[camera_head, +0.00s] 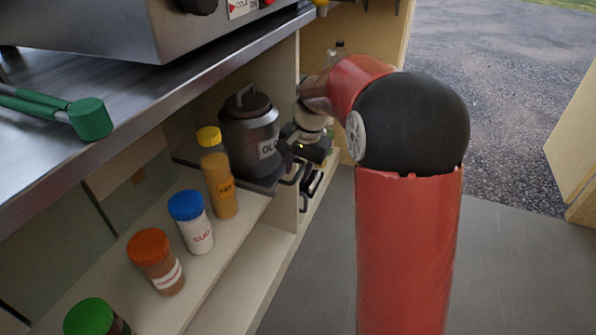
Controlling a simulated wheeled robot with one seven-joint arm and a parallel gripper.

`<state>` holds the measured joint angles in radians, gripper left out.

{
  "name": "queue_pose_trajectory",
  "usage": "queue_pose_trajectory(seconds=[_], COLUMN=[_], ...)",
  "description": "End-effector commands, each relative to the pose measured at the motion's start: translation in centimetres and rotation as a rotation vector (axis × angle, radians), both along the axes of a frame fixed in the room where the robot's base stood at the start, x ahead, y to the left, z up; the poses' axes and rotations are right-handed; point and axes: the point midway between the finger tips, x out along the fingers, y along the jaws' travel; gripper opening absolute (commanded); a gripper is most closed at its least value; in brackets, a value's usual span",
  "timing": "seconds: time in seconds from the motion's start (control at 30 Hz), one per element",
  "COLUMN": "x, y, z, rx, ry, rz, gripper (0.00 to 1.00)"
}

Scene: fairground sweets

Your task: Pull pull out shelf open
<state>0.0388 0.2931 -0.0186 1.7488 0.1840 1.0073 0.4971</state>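The pull out shelf (263,187) appears to be the thin dark plate at the back of the lower shelf, under a dark grey lidded pot (250,138) with a label reading "OLD". It looks level with the cabinet and I cannot see it drawn out. My gripper (296,177) is just right of the pot, by the cabinet's upright divider, pointing down toward the shelf's front edge. Its fingers are small and dark here. I cannot tell whether they touch the shelf or a handle, or how far apart they are.
A yellow-capped bottle (219,178), a blue-capped jar (193,225), an orange-capped jar (157,262) and a green-capped jar (94,318) line the shelf. A steel counter (120,110) with a green-handled tool (62,112) overhangs it. The grey floor (510,270) at right is clear.

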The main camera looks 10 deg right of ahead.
Motion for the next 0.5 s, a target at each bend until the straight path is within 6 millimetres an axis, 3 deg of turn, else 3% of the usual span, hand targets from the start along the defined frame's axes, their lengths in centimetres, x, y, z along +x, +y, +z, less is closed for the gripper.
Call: queue_pose_trajectory(seconds=[0.3, 0.5], x=[0.06, 0.05], y=[0.10, 0.09], z=[-0.40, -0.39], rx=[0.000, 0.000], ry=[-0.002, -0.002], rz=[0.001, 0.001], gripper=[0.32, 0.08])
